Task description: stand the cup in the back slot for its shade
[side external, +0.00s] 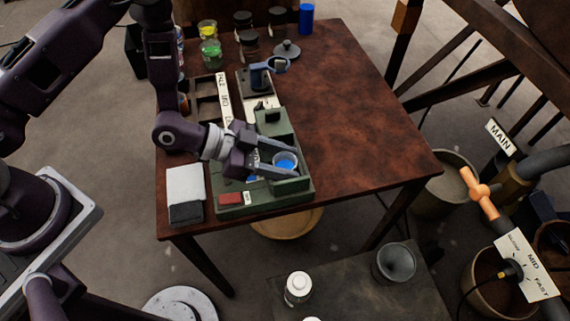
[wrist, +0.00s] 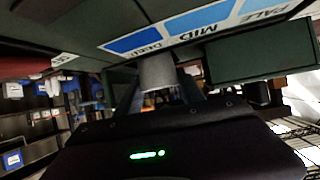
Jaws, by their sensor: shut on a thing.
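A small clear cup of blue liquid (side external: 286,160) is between the fingers of my gripper (side external: 292,159), over the front part of a green stand. My gripper is shut on it. The cup looks upright; whether it touches the stand is unclear. In the wrist view the cup (wrist: 158,72) is a pale cylinder between the fingers. A dark wooden slotted rack (side external: 197,84) lies behind, partly hidden by my arm, with a white label strip (side external: 222,92) showing PALE, MID and a covered word. The wrist view shows blue shade swatches (wrist: 195,22) marked DEEP, MID and PALE.
The green stand (side external: 292,188) has a raised block and a red pad (side external: 230,198). A grey-white box (side external: 185,190) is at left. A blue clamp-like device (side external: 268,68), dark jars (side external: 248,38) and glasses (side external: 210,48) stand at the back. The table's right side (side external: 350,120) is clear.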

